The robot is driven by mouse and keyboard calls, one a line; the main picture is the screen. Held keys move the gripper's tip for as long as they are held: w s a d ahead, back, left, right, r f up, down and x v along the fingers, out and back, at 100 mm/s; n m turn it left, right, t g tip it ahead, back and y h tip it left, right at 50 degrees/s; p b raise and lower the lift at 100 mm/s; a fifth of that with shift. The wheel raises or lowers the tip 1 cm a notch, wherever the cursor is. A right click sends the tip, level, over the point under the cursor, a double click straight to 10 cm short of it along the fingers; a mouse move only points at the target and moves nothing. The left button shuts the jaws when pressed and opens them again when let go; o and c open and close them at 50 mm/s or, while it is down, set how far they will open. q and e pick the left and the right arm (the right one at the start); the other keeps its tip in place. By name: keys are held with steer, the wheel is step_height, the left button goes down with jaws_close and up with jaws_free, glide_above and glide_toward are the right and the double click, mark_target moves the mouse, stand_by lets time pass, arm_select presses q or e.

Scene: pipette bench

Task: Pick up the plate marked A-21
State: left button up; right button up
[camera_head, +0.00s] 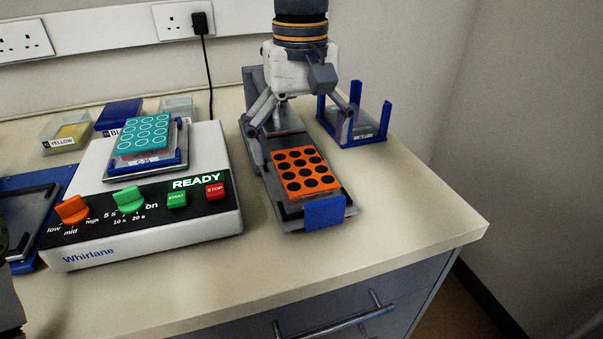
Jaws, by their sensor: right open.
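No plate shows a readable A-21 mark. An orange plate (305,172) with dark round wells lies on a grey stand (318,216) right of the mixer, with a blue block (324,211) at its front. A teal plate (145,132) with pale rings sits on top of the mixer (150,245); the small label at its front is hard to read. My right gripper (298,132) is open, pointing down over the back of the grey stand, just behind the orange plate. I see nothing held between its fingers. My left gripper does not clearly show.
The mixer's display reads READY. A blue-posted holder (356,128) stands at the back right. A yellow-labelled tray (66,132) and a blue box (119,113) stand at the back left. A blue-edged tray (62,178) is at the left. The front right benchtop is clear.

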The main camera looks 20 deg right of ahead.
mark_target(303, 170)
steer(key=f, duration=0.4)
steer(key=shift+d+f, duration=0.2)
steer(key=c, duration=1.5)
steer(key=shift+f, duration=0.1)
step_height(303, 170, up, 4)
steer(key=shift+f, duration=0.1)
steer(key=s+r, duration=0.1)
steer(key=r, duration=0.1)
steer(key=s+a+r, duration=0.1)
steer(key=s+r, duration=0.1)
steer(key=s+a+r, duration=0.1)
steer(key=r, duration=0.1)
steer(key=shift+s+a+p, duration=0.25)
steer(key=shift+p, duration=0.15)
steer(key=s+a+r, duration=0.1)
steer(key=s, duration=0.1)
steer(key=s+a+r, duration=0.1)
steer(key=s, duration=0.2)
steer(key=s+a+r, duration=0.1)
steer(key=s+a, duration=0.1)
steer(key=shift+s+a+r, duration=0.1)
steer(key=shift+s+r, duration=0.15)
steer(key=shift+s, duration=0.1)
